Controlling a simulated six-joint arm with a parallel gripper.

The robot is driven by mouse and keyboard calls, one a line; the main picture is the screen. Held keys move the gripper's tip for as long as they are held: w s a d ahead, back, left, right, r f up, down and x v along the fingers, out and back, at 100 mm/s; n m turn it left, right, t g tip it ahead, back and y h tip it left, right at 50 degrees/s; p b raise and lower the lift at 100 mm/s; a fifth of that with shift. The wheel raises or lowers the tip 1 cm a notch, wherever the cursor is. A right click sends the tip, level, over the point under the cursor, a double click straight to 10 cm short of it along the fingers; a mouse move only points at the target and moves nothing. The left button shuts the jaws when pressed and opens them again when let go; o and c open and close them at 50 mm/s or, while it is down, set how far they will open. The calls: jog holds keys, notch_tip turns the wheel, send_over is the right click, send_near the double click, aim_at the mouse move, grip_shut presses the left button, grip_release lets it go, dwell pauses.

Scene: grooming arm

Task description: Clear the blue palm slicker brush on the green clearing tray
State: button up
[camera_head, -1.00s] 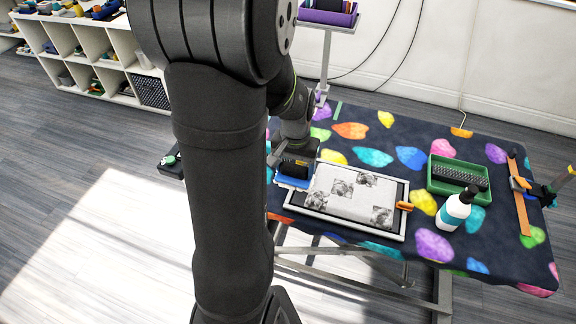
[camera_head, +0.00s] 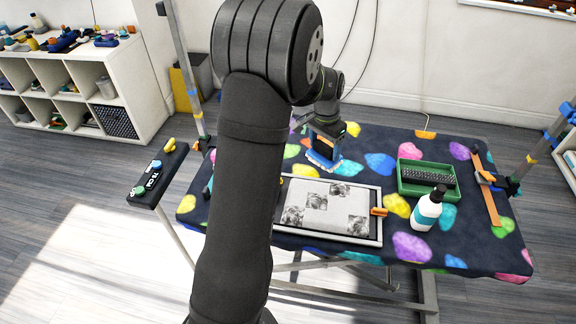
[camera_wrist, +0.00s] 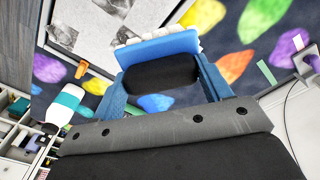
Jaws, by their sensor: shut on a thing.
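The blue palm slicker brush (camera_head: 322,161) has a flat blue pad and a black grip. My gripper (camera_head: 323,143) is shut on it and holds it behind the paper-covered white tray. In the wrist view the brush (camera_wrist: 158,47) sits between my two blue fingers, my gripper (camera_wrist: 165,80) closing on its black grip. Pale fluffy lumps show along the pad's far side. The green clearing tray (camera_head: 401,186) stands on the patterned table to the right of the brush, with a dark gridded piece inside. My gripper is apart from it.
The white-framed tray (camera_head: 379,232) with printed paper lies in front of the brush, an orange clip (camera_head: 379,212) on its right edge. A white bottle (camera_head: 427,212) with a black top stands in front of the green tray. An orange strap (camera_head: 487,190) lies at right.

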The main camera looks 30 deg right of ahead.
jog(key=s+d+m+g, duration=0.1)
jog(key=s+d+m, duration=0.55)
jog(key=d, duration=0.65)
jog(key=s+d+m, duration=0.4)
jog(key=s+d, duration=0.5)
jog(key=d, duration=0.4)
jog(key=shift+h, duration=0.3)
jog(key=shift+w+d+f, duration=0.1)
jog(key=shift+w+f, duration=0.05)
jog(key=shift+f, duration=1.4)
jog(key=shift+w+d+f, duration=0.1)
jog(key=shift+f, duration=1.4)
jog(key=shift+f, duration=0.8)
jog(key=shift+s+d, duration=2.15)
jog(key=shift+s, duration=0.1)
jog(key=shift+s+d+f, duration=0.15)
jog(key=shift+s+d, duration=2)
jog(key=shift+s, duration=0.05)
